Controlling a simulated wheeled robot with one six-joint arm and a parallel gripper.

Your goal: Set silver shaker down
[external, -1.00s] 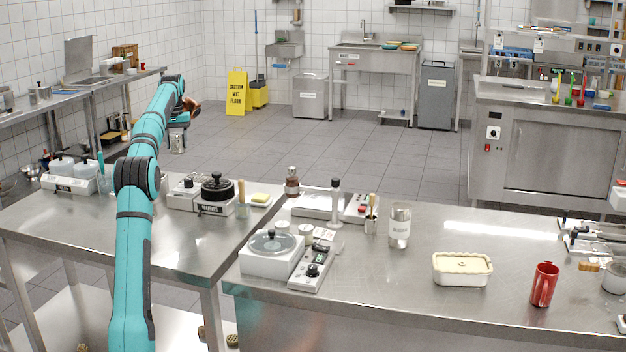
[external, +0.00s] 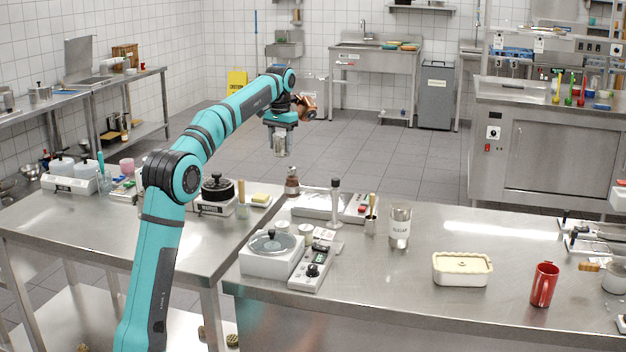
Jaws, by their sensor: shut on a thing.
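My gripper (external: 281,132) is shut on the silver shaker (external: 281,146), a small shiny metal cylinder. The shaker hangs roughly upright below the gripper, in the air beyond the far edge of the steel counters. Its upper part is hidden by the gripper's fingers. The steel counter (external: 395,285) at the right carries several objects, and the left steel counter (external: 130,225) lies under my arm.
Near the shaker on the right counter stand a brown bottle (external: 292,181), a flat scale-like device (external: 315,206) and an upright white stand with a dark top (external: 336,200). Counter between jar and dish is clear.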

